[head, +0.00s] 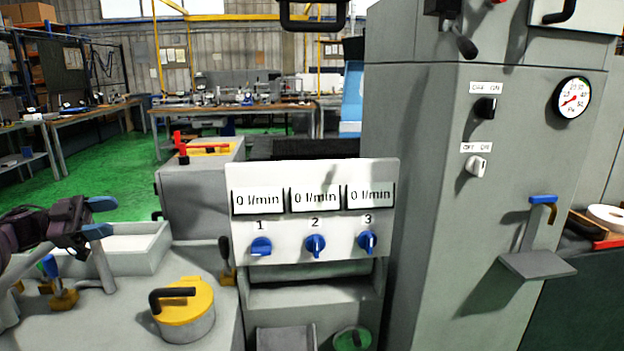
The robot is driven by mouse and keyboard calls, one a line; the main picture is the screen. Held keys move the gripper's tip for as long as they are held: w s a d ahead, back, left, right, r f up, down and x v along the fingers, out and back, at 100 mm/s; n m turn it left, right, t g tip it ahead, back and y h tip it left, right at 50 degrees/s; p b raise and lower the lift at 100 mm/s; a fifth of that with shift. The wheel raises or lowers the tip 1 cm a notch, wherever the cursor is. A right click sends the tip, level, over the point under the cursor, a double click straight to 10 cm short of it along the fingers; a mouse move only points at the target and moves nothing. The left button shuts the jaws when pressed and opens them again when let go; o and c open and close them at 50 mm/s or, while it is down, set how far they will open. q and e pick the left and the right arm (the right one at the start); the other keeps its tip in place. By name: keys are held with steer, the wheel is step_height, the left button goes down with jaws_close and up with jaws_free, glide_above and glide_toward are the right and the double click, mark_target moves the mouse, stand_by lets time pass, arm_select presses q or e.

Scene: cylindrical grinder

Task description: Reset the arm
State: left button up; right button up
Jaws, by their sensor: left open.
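My left gripper (98,218) comes in from the left edge, dark with blue-grey fingertips. Its fingers are apart and I see nothing between them. It is above the grey machine top, near the light grey tray (140,262) and a blue-handled valve (58,283) with a brass-coloured body. I cannot tell how high it is above them. My right gripper is not in view.
A flow panel (315,226) with three blue knobs stands in the middle. A yellow-lidded pot (185,312) with a black handle stands at the front left. A tall grey cabinet (440,200) with switches and a pressure gauge (573,97) fills the right. Green floor lies behind.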

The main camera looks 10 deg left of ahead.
arm_select(q)
steer(key=w+d+f+t+y, duration=0.3)
steer(key=w+d+t+y, duration=0.1)
steer(key=w+d+t, duration=0.25)
steer(key=s+d+f+n+t+y, duration=0.1)
steer(key=s+d+f+n+y, duration=0.2)
steer(key=d+f, duration=0.35)
steer(key=s+d+f+n+t+y, duration=0.1)
steer(key=s+d+f+n+y, duration=0.25)
steer(key=f, duration=0.55)
steer(key=s+d+f+n+g+y, duration=0.1)
steer(key=s+d+f+n+y, duration=0.1)
steer(key=s+f, duration=0.4)
steer(key=s+d+f+n+g+y+p, duration=0.1)
steer(key=s+f+n, duration=0.4)
steer(key=s, duration=1.1)
steer(key=s+d+f+n+g+y, duration=0.3)
steer(key=s+f, duration=0.5)
steer(key=s, duration=0.3)
steer(key=shift+s+n+p, duration=0.3)
steer(key=shift+n, duration=0.25)
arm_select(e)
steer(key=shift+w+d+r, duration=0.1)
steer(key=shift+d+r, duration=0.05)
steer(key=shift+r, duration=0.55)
arm_select(q)
steer(key=shift+d+y, duration=0.15)
steer(key=shift+y, duration=0.1)
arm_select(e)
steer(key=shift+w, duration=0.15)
